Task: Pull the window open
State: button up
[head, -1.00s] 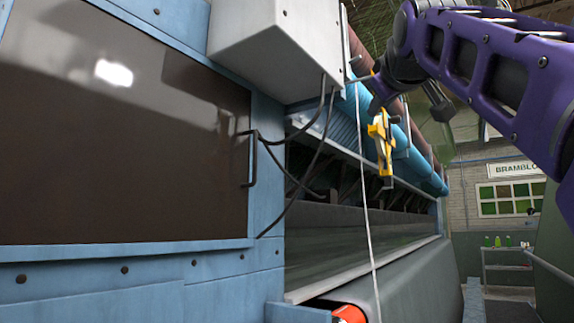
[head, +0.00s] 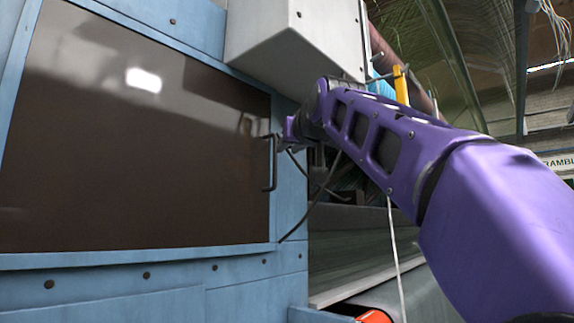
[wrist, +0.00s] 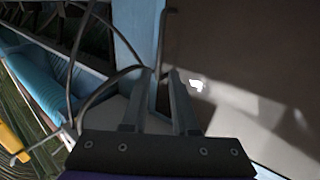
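The window is a dark, glossy panel (head: 140,130) in a light blue machine front, and it looks closed. Its black bar handle (head: 270,163) stands upright near its right edge. In the wrist view the handle (wrist: 163,40) runs down toward the fingertips, with the dark window (wrist: 235,60) to its right. My gripper (wrist: 160,76) is open, its two fingers apart, with the handle's near end close to or between the tips. I cannot tell whether they touch. In the head view my gripper (head: 288,130) is beside the handle's upper part, small and partly hidden by my wrist.
A grey box (head: 297,45) juts out above and right of the window. Dark cables (head: 325,190) hang just right of the handle, and they also pass left of my fingers in the wrist view (wrist: 95,95). A yellow part (head: 401,85) shows behind my arm.

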aim_at(276, 159)
jog(key=p+x, duration=0.5)
jog(key=x, duration=0.7)
jog(key=shift+r, duration=0.1)
jog(key=shift+w+a+p, duration=0.2)
jog(key=shift+w+p, duration=0.1)
jog(key=shift+w, duration=0.25)
grip_shut()
dwell(0.6)
